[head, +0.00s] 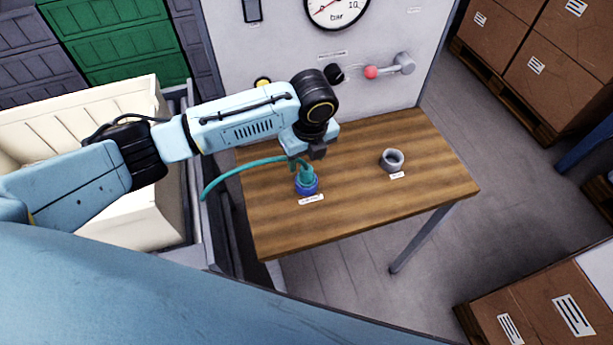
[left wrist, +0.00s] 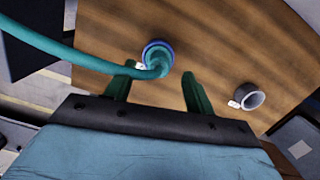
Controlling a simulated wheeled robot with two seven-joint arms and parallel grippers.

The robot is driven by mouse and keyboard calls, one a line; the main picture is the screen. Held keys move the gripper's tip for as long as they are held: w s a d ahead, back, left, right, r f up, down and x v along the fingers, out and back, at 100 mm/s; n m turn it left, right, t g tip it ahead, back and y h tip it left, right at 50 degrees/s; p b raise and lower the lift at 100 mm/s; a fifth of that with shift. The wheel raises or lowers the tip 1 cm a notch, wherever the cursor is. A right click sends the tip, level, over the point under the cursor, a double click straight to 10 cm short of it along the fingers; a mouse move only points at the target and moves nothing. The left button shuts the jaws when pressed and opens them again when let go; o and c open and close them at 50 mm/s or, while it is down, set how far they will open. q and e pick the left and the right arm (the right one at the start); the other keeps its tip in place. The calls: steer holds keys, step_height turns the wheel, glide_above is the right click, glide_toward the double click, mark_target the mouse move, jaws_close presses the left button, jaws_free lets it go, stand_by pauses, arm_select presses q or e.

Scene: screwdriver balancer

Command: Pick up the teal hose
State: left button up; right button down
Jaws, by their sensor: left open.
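The teal hose (head: 243,170) arcs from the left over the table edge, and its end stands upright in a blue ring holder (head: 306,188) on the wooden table. In the left wrist view the hose (left wrist: 85,57) comes in from the upper left and ends at the blue ring (left wrist: 158,46). My left gripper (head: 305,160) is over the hose end in the head view. In the left wrist view its two teal fingers (left wrist: 157,85) are apart, with the hose end just beyond and between them. Nothing is held. My right gripper is not in view.
A grey ring holder (head: 392,161) stands to the right on the wooden table (head: 350,205). Behind is a panel with a gauge (head: 337,8) and a red-knobbed lever (head: 390,69). A cream crate (head: 150,215) is at the left.

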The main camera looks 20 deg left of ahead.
mark_target(307, 169)
arm_select(q)
steer(key=shift+s+f, duration=0.1)
steer(key=shift+f, duration=0.85)
step_height(307, 169, down, 2)
steer(key=shift+f, duration=0.7)
steer(key=c, duration=1.1)
step_height(307, 169, up, 10)
steer(key=shift+r+p, duration=0.1)
steer(key=shift+p, duration=0.2)
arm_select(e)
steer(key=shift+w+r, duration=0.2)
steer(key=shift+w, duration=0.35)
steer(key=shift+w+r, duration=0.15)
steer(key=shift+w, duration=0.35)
